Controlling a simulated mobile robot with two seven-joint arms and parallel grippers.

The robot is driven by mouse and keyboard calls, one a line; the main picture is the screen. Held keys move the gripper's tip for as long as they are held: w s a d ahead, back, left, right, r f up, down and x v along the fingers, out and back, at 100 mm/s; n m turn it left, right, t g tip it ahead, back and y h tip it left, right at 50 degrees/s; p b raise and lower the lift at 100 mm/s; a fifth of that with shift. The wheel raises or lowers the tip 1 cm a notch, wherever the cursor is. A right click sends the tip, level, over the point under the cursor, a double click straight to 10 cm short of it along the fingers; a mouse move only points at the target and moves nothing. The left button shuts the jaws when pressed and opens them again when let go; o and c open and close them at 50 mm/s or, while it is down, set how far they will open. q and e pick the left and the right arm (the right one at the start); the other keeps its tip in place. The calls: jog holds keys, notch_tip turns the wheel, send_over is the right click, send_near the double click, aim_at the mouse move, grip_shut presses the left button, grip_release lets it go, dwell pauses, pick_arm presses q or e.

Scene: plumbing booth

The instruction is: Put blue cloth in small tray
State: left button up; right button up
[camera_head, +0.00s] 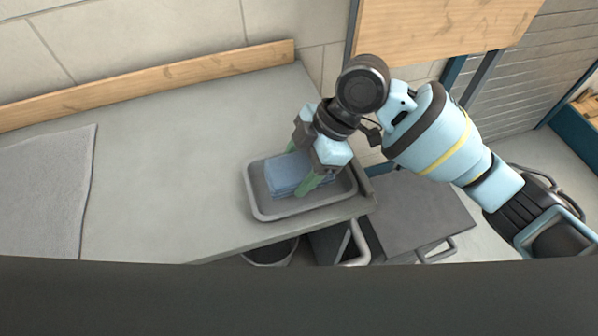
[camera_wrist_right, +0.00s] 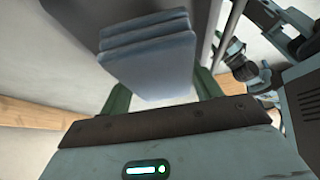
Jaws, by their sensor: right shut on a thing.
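The blue cloth (camera_head: 284,180) is folded into a small layered stack. In the head view it is inside the outline of the small grey tray (camera_head: 262,212), towards the tray's left half. My right gripper (camera_head: 301,167) reaches down over the tray from the right, its green fingers on either side of the cloth, shut on it. In the right wrist view the folded cloth (camera_wrist_right: 150,62) shows between the two green fingers (camera_wrist_right: 162,93). Whether the cloth touches the tray floor cannot be told. My left gripper is not in view.
The tray sits near the front right corner of the grey counter (camera_head: 170,180). A light grey towel (camera_head: 45,190) lies at the counter's left. A wooden strip (camera_head: 150,85) runs along the wall. Below the front edge are a round bin (camera_head: 270,253) and a dark cart (camera_head: 425,212).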

aim_at(299, 176)
jog(key=shift+w+f, duration=0.25)
jog(key=shift+f, duration=1.5)
jog(key=shift+f, duration=0.15)
jog(key=o, duration=0.6)
jog(key=v, duration=1.2)
